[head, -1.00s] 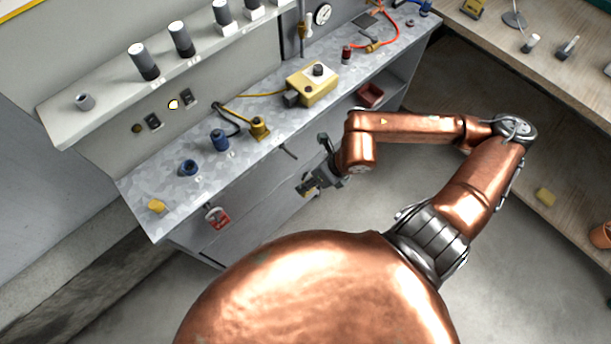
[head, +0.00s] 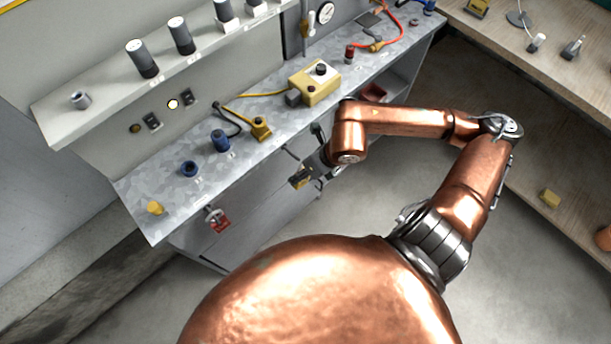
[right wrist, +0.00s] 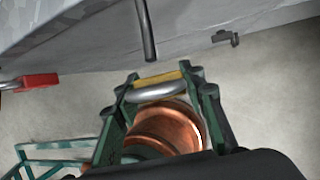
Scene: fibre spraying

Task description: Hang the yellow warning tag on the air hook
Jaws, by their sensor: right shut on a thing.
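My right gripper (head: 303,177) is in front of the bench front, just below and right of a thin dark hook (head: 290,152) that sticks out from the bench. In the right wrist view the gripper (right wrist: 160,88) is shut on the yellow warning tag (right wrist: 160,78), seen edge-on between the green fingers, with a silver curved part beside it. The hook (right wrist: 147,30) reaches down in that view, its tip close to the tag and apparently apart from it. The tag's face is hidden. My left gripper is not in view.
A red tag (head: 219,222) hangs at the bench front further left; it also shows in the right wrist view (right wrist: 38,81). A yellow box (head: 315,82), blue fittings (head: 220,141) and a yellow connector (head: 260,130) stand on the bench top. The floor before the bench is clear.

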